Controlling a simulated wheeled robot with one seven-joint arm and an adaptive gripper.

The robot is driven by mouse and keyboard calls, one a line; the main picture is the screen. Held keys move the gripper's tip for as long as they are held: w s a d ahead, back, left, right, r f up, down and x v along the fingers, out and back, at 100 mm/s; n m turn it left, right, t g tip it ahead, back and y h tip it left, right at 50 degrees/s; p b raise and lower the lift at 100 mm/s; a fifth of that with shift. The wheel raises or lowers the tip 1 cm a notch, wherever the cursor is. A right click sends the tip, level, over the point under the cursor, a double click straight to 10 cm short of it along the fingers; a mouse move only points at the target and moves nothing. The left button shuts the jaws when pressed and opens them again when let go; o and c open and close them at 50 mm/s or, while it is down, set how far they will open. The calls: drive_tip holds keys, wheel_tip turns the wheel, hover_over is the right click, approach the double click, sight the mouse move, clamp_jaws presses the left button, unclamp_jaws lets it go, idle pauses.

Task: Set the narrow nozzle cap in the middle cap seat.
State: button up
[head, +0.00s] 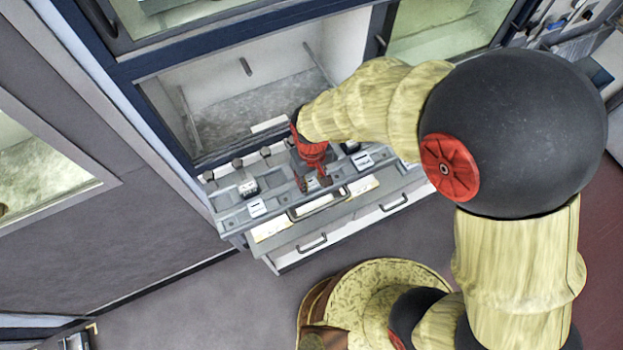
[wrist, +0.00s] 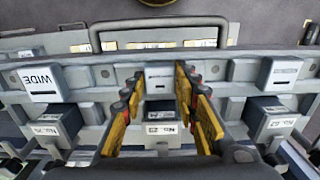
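My gripper (wrist: 158,76) is open, its yellow-padded fingers on either side of a pale block-shaped cap (wrist: 159,79) at the middle of the rack. A narrow gap shows on each side of this cap. A dark block with a number label (wrist: 162,128) sits nearer the camera between the fingers. A cap marked WIDE (wrist: 40,84) is at the left, and another pale cap (wrist: 283,76), its lettering too small to read, is at the right. I cannot tell by lettering which cap is the narrow one. In the head view my gripper (head: 312,181) is down at the rack's middle.
Dark numbered blocks (wrist: 58,122) (wrist: 270,115) flank the fingers. The grey rack (head: 232,222) stands before the open tunnel chamber (head: 250,105). A bar handle (wrist: 160,22) is beyond the rack, and drawers with handles (head: 312,243) are below it.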

drive_tip(key=o, duration=0.5)
drive_tip(key=shift+r, duration=0.15)
wheel_tip(320, 180, up, 12)
idle(0.5)
drive_tip(key=s+d+f+m+t+b, duration=0.2)
drive_tip(key=d+f+b, duration=0.1)
drive_tip(key=d+b, duration=0.4)
drive_tip(key=s+d+f+m+t+b, duration=0.1)
drive_tip(key=s+d+f+m+b, duration=0.1)
drive_tip(key=d+b, duration=0.6)
drive_tip(key=s+d+f+m+t+b, duration=0.2)
drive_tip(key=d+f+b, duration=0.3)
drive_tip(key=b, duration=0.7)
drive_tip(key=s+d, duration=0.1)
drive_tip(key=d, duration=0.1)
drive_tip(key=shift+s+d+f+t, duration=0.25)
drive_tip(key=shift+d+f+t, duration=0.05)
drive_tip(key=shift+d, duration=0.1)
